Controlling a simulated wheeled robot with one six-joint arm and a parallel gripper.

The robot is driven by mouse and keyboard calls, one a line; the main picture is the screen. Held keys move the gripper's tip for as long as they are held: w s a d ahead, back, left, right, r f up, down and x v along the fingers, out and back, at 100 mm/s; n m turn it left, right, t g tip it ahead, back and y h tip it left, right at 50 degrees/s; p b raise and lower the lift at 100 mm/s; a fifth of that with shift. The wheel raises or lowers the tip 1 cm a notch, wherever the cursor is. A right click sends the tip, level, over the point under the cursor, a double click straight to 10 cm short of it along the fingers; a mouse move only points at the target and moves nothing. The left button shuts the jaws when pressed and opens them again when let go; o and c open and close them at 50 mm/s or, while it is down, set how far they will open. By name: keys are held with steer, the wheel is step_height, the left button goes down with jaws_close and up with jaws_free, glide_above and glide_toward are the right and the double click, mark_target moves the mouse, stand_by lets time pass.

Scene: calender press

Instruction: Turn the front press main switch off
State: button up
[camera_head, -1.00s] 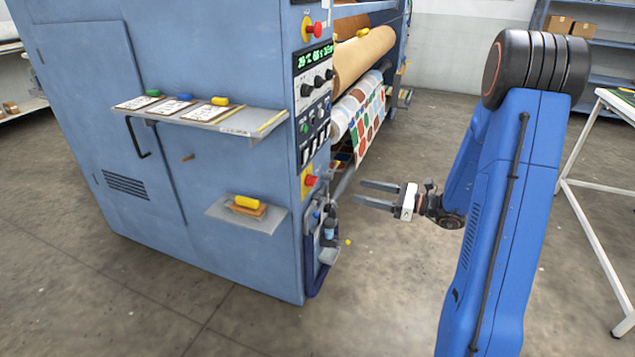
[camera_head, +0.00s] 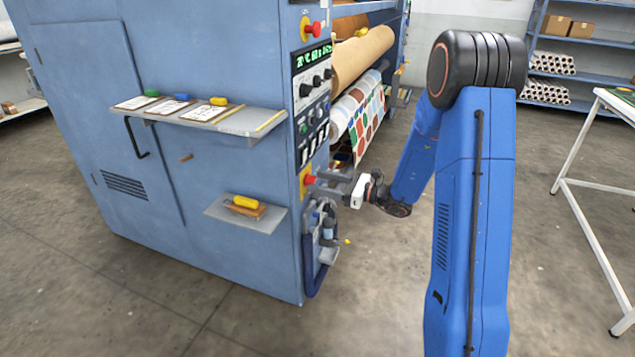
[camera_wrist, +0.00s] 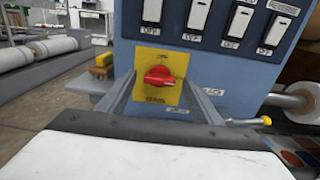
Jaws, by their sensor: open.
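The main switch (camera_head: 308,181) is a red knob on a yellow plate, low on the press's end panel. In the wrist view the red knob (camera_wrist: 161,76) sits on its yellow plate (camera_wrist: 172,57), its grip roughly level, slightly tilted. Small lettering above and below it is too blurred to read. My gripper (camera_head: 322,184) is open and reaches toward the switch from the right. In the wrist view the gripper's fingers (camera_wrist: 163,90) stand either side of the knob, with nothing held. Whether they touch the plate or knob I cannot tell.
White rocker switches (camera_wrist: 240,20) sit just above the plate. A red button (camera_head: 315,27) on yellow is higher up the panel. A small shelf (camera_head: 262,222) with a yellow-handled tool juts out left. A hose and bottle holder (camera_head: 322,262) hangs below.

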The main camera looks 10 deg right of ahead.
steer(key=shift+x, duration=0.8)
steer(key=c, duration=1.1)
steer(key=shift+o, duration=0.2)
